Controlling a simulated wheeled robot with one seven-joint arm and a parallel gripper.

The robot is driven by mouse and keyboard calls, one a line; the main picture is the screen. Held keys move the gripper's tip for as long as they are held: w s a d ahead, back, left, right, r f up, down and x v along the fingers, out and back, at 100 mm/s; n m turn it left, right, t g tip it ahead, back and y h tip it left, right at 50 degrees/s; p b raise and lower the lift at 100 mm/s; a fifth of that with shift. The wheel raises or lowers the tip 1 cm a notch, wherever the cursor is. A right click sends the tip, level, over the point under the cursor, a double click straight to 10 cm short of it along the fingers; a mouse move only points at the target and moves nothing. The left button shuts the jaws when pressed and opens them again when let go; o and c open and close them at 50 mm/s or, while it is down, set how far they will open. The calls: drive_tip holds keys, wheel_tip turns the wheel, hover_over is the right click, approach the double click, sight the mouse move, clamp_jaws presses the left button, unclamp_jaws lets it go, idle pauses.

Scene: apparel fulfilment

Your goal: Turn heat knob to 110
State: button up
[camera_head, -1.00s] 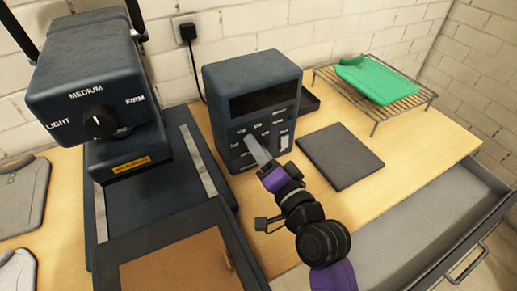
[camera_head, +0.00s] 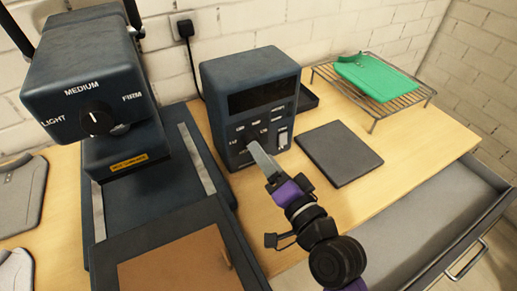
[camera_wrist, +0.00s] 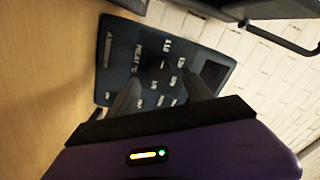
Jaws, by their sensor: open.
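The dark control box (camera_head: 225,95) stands on the table with a blank display on its front. Its lower face carries the printed heat dial, and the knob is hidden behind my gripper in the head view. In the wrist view the box's panel (camera_wrist: 120,60) shows heat markings, with a dark knob (camera_wrist: 158,68) near the fingertips. My gripper (camera_head: 256,147) is open, its fingers pointing at the dial. In the wrist view its two fingers (camera_wrist: 160,92) are apart, one on each side below the knob; I cannot tell whether they touch it.
The press (camera_head: 85,75) with its pressure knob stands at the left. A dark flat pad (camera_head: 340,153) lies right of the box. A wire rack (camera_head: 375,115) holds a green folded garment (camera_head: 374,76). An open drawer (camera_head: 410,235) juts out at the front right.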

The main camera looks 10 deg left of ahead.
drive_tip(key=v, duration=0.3)
drive_tip(key=shift+s+d, duration=0.2)
drive_tip(key=shift+s, duration=0.1)
drive_tip(key=s+d+n+t+h, duration=0.2)
drive_tip(key=s+d+t+h, duration=0.2)
drive_tip(key=s+d+h, duration=0.65)
drive_tip(key=s+d+f+n+g+p, duration=0.1)
drive_tip(key=s+d, duration=0.4)
drive_tip(key=s, duration=0.6)
drive_tip(key=s+d+f+n+g+p, duration=0.1)
drive_tip(key=s+d, duration=0.4)
drive_tip(key=s, duration=0.6)
drive_tip(key=shift+s+f+n+g+p, duration=0.25)
drive_tip(key=shift+s+n+g+p, duration=0.3)
drive_tip(key=shift+g, duration=0.55)
drive_tip(key=shift+o, duration=0.4)
drive_tip(key=shift+w+y, duration=0.15)
drive_tip(key=shift+y, duration=0.1)
